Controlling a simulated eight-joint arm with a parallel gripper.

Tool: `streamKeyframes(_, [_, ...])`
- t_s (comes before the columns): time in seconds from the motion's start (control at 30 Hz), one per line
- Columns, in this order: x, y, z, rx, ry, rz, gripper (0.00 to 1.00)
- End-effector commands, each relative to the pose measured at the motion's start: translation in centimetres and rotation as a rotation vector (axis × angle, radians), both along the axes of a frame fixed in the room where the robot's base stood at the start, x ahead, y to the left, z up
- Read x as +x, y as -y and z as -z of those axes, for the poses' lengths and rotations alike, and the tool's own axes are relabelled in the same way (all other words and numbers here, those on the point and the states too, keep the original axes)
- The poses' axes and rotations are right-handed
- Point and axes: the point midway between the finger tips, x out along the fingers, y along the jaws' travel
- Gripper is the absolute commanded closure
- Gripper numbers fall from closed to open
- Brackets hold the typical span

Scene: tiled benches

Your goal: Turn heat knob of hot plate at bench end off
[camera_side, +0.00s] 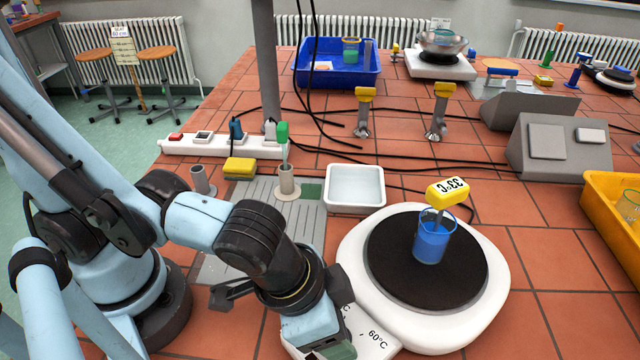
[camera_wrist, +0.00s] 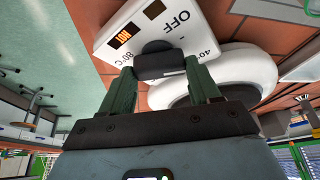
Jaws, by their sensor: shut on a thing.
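The hot plate (camera_side: 356,245) is white with a round black top and stands at the near end of the bench. Its white control panel (camera_side: 375,338) shows "60°C" in the side view. In the wrist view the panel (camera_wrist: 109,24) shows "OFF", "80°C", part of "40" and a lit orange "HOT" display (camera_wrist: 124,35). The dark heat knob (camera_wrist: 158,60) sits between the two green fingers of my gripper (camera_wrist: 159,70), which is shut on it. I cannot tell which mark the knob points to. My gripper hides the knob in the side view.
A beaker (camera_side: 433,243) of blue liquid with a yellow "33°C" thermometer tag (camera_side: 446,191) stands on the black top. A white tray (camera_side: 355,208), a grey mat (camera_side: 245,225) and a power strip (camera_side: 205,146) lie behind my arm. A yellow crate (camera_side: 606,215) is at right.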

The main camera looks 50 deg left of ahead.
Motion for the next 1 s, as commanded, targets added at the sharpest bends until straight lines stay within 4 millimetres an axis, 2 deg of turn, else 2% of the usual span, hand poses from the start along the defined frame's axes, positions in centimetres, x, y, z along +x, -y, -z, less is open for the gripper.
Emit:
streamKeyframes(0.2, [-0.07,0.14,0.01,0.001,0.0,-0.17,0.69])
streamKeyframes(0.5, [-0.09,0.2,0.03,-0.001,-0.003,-0.327,0.69])
streamKeyframes(1.0, [-0.1,0.2,0.04,-0.001,-0.003,-0.383,0.69])
